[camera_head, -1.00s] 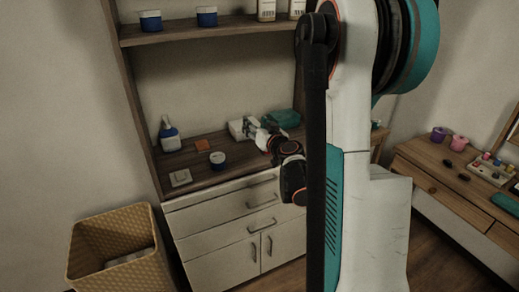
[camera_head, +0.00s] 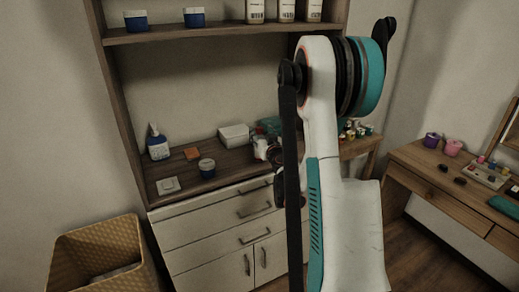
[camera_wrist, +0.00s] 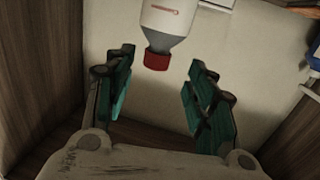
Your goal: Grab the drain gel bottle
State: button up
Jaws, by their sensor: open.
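A white bottle with a grey shoulder and a red cap (camera_wrist: 157,60) shows at the top of the wrist view, cap towards me; I take it to be the drain gel bottle. Its far end is cut off by the frame, and its label is too small to read. My gripper (camera_wrist: 160,72) is open, with teal-padded fingers apart. In the picture the cap lies between the fingertips; I cannot tell how far off it is in depth. In the head view my arm hides most of the gripper, and I cannot make out this bottle for sure.
The counter (camera_head: 225,163) holds a blue-and-white bottle (camera_head: 158,146), a blue jar (camera_head: 207,168), an orange block (camera_head: 192,153) and a white box (camera_head: 234,135). A shelf (camera_head: 200,31) hangs above. A wicker basket (camera_head: 95,255) stands at lower left.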

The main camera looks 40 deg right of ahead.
aim_at(261, 131)
jog(key=b+x, duration=0.1)
jog(key=x, duration=0.4)
jog(key=shift+s+d+f+b, duration=0.15)
jog(key=shift+d+b, duration=0.05)
jog(key=shift+b, duration=0.15)
jog(key=shift+c, duration=0.6)
grip_shut()
